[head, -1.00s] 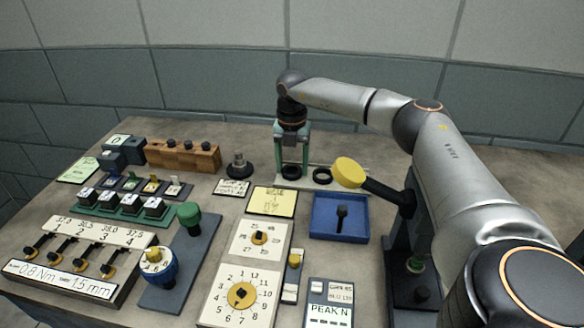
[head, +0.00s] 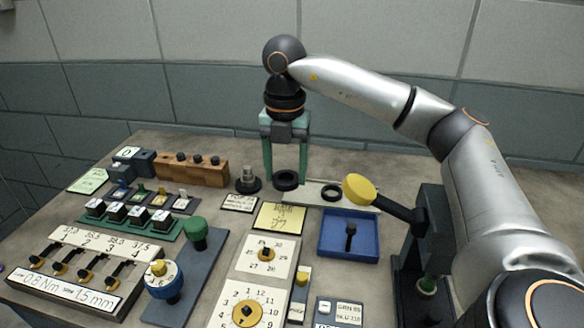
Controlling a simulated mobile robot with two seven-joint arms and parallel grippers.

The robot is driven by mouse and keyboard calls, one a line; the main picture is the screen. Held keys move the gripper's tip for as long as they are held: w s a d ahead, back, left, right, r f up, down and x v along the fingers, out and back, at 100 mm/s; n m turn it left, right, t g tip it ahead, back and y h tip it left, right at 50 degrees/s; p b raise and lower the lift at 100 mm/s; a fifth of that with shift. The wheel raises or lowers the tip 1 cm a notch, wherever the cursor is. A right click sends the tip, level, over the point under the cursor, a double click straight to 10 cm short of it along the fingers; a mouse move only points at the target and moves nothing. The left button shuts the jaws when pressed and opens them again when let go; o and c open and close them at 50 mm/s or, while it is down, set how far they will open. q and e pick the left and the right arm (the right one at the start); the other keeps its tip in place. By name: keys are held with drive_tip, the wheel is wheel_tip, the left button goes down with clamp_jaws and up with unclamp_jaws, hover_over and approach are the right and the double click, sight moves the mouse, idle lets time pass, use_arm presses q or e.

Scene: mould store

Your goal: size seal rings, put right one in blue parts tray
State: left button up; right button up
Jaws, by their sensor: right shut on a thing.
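My right gripper (head: 285,178) points down with its green fingers closed around a black seal ring (head: 287,181), at the left end of a pale strip (head: 312,190). The ring seems a little above the strip, but the gap is hard to judge. A second black ring (head: 332,194) lies on the strip to the right. The blue parts tray (head: 327,247) is in front of the strip, to the right of the gripper. A black knobbed piece (head: 350,236) stands in the tray. No ring shows in the tray. My left gripper is out of view.
A yellow-headed black lever (head: 362,188) juts beside the tray, near my right arm. A dark stepped post (head: 247,180) stands left of the gripper.

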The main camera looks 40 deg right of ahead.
drive_tip(key=r+p, duration=0.2)
drive_tip(key=r, duration=0.1)
drive_tip(key=shift+s+a+r+p, duration=0.2)
drive_tip(key=shift+s+a+p, duration=0.05)
drive_tip(key=shift+a+p, duration=0.15)
